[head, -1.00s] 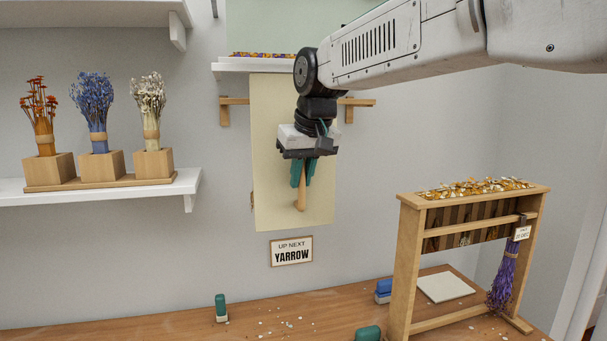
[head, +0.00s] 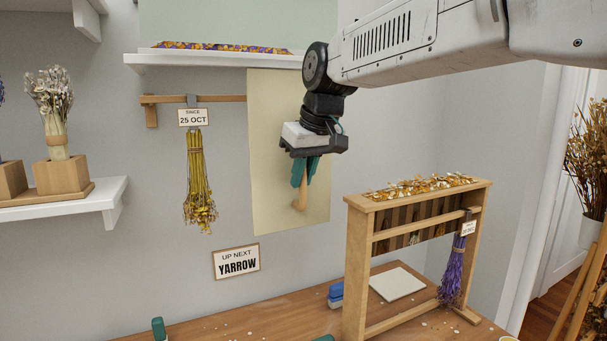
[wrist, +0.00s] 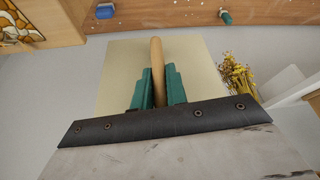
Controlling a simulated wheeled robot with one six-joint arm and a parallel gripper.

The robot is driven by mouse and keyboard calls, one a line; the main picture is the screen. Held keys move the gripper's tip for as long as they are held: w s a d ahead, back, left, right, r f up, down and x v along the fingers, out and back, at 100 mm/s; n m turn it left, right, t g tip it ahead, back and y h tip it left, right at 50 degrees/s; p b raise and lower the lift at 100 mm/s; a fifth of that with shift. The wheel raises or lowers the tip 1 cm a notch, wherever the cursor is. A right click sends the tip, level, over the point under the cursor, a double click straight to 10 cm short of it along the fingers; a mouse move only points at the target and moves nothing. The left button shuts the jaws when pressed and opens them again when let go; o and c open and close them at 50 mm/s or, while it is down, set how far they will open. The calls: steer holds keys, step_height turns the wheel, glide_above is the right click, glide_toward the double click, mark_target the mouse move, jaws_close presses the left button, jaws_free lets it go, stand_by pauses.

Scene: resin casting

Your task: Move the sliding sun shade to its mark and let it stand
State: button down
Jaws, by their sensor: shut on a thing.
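The sun shade (head: 265,160) is a tall cream panel hanging in front of the wooden wall rail (head: 215,98). It also shows in the wrist view (wrist: 120,70). My gripper (head: 305,178) is shut on the shade's wooden handle (head: 300,200); its teal fingers (wrist: 160,90) close on either side of it in the wrist view. A yellow dried bunch (head: 198,180) hangs from the rail left of the shade, under a "since 25 Oct" tag (head: 193,117). I cannot make out the shade's mark.
A sign reading "Up next yarrow" (head: 236,262) is on the wall below. A wooden rack (head: 355,270) with a purple bunch (head: 452,275) stands on the bench at right. A white shelf (head: 105,200) juts out at left.

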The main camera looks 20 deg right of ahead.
steer(key=c, duration=1.4)
jaws_free()
steer(key=shift+d, duration=0.35)
steer(key=shift+a, duration=0.1)
steer(key=shift+r, duration=0.25)
steer(key=a+v, duration=0.1)
steer(key=v, duration=0.6)
steer(key=shift+d, duration=0.55)
steer(key=shift+s+r, duration=0.1)
steer(key=shift+s, duration=0.05)
